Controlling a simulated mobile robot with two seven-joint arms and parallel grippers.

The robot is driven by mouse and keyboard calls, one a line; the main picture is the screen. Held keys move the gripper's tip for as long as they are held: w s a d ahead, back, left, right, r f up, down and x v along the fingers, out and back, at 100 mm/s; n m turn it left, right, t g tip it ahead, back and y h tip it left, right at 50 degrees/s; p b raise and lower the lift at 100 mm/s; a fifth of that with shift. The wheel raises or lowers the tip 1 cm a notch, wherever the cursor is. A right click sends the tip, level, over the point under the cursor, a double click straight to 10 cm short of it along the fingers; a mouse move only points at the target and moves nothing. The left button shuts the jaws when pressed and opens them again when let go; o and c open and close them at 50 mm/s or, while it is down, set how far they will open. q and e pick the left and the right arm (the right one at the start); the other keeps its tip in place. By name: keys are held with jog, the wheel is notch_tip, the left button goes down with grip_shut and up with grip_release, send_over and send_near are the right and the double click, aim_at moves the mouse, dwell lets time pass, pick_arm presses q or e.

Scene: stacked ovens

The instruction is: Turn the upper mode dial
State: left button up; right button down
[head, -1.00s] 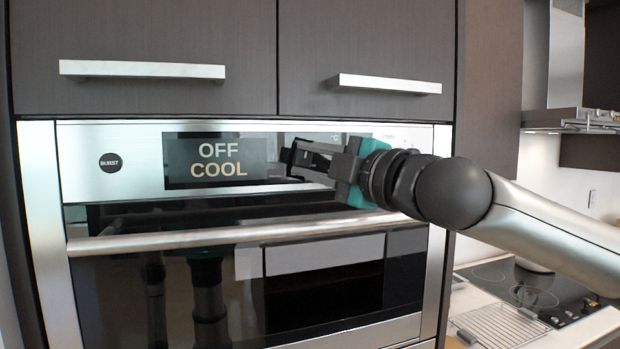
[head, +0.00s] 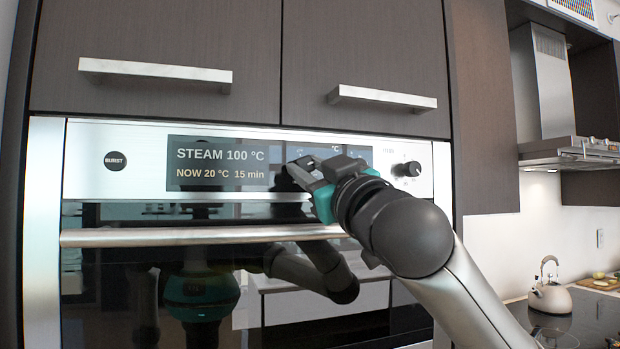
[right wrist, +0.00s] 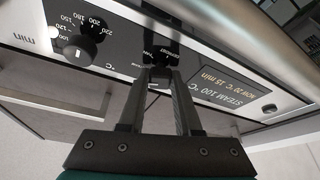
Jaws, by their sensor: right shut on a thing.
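The upper oven's display (head: 222,164) reads "STEAM 100 °C, NOW 20 °C 15 min". My right gripper (head: 308,172) is at the control panel just right of the display, shut on the mode dial. In the head view the gripper mostly hides the dial. In the right wrist view, which is upside down, the gripper's fingertips (right wrist: 160,76) close on the dark mode dial (right wrist: 161,54), with small mode labels around it. The display (right wrist: 237,91) shows there to the right. My left gripper is not in view.
A second black knob (head: 406,169) with temperature marks sits to the right on the panel. A round "BURST" button (head: 116,161) is at the left. The oven's bar handle (head: 190,236) runs below the panel. Cabinet handles (head: 383,97) stick out above.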

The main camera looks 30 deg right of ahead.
jog(key=m+h, duration=0.1)
jog(key=m, duration=0.2)
jog(key=m+h, duration=0.2)
jog(key=m, duration=0.2)
jog(key=shift+a, duration=0.2)
jog(key=m+g+h, duration=0.1)
jog(key=m+h, duration=0.1)
jog(key=m, duration=0.1)
jog(key=m+g+h+p, duration=0.1)
jog(key=m+h, duration=0.1)
jog(key=m, duration=0.2)
jog(key=shift+r+m, duration=0.1)
jog(key=shift+m, duration=0.5)
jog(key=shift+h, duration=0.3)
jog(key=c, duration=0.6)
grip_release()
